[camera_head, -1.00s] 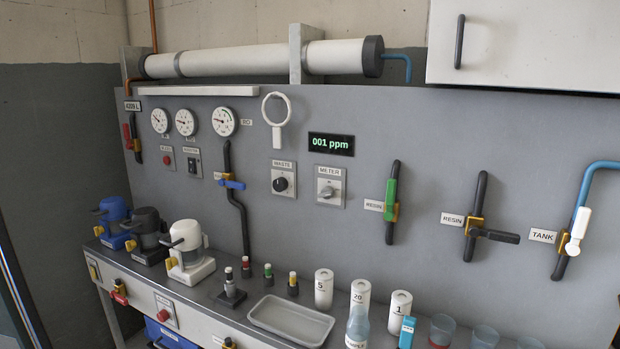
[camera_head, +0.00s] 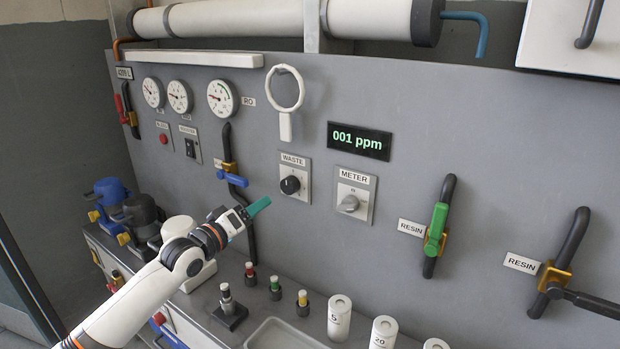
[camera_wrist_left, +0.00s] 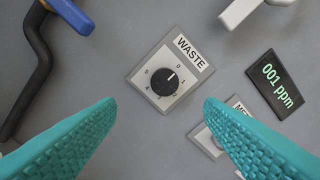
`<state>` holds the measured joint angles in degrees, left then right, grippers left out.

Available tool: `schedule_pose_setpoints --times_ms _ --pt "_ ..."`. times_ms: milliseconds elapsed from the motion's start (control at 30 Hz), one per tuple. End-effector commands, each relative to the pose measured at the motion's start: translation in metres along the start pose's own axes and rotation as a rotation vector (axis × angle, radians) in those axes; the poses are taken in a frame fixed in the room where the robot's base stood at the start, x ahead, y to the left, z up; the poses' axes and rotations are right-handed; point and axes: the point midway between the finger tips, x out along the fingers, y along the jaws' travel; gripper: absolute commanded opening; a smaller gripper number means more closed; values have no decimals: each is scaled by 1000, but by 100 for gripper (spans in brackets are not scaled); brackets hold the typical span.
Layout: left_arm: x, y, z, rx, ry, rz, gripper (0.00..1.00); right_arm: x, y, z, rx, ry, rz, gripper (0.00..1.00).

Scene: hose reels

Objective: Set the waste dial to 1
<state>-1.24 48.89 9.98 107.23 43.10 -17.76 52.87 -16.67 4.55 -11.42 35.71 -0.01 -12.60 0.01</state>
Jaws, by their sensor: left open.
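The waste dial (camera_head: 290,185) is a round black knob on a pale plate labelled WASTE, on the grey panel. In the left wrist view the waste dial (camera_wrist_left: 164,82) lies beyond the gap between the fingertips. Its white pointer line aims to the upper right of that tilted picture. My left gripper (camera_head: 258,207), with teal fingers, is open and empty, in front of the panel, below and left of the dial in the head view. It appears apart from the dial. My right gripper is not in view.
The METER knob (camera_head: 348,203) is right of the waste dial, under the display (camera_head: 359,141) reading 001 ppm. A blue-handled valve (camera_head: 232,179) is on the left. A white ring on a handle (camera_head: 285,100) hangs above. Bottles and jars stand on the bench below.

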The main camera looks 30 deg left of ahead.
Motion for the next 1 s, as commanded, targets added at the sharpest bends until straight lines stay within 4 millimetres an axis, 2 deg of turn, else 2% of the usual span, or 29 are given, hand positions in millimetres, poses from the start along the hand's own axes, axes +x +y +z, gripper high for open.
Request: schedule_pose_setpoints --times_ms 167,400,700,1000 --pt "11 -4 3 -5 -3 -7 62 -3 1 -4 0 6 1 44" --pt "48 -4 4 -5 -3 -6 62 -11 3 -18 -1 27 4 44" --pt "95 -4 3 -3 -3 -5 62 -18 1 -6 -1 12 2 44" --pt "118 -3 1 -2 -1 -5 62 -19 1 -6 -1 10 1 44"
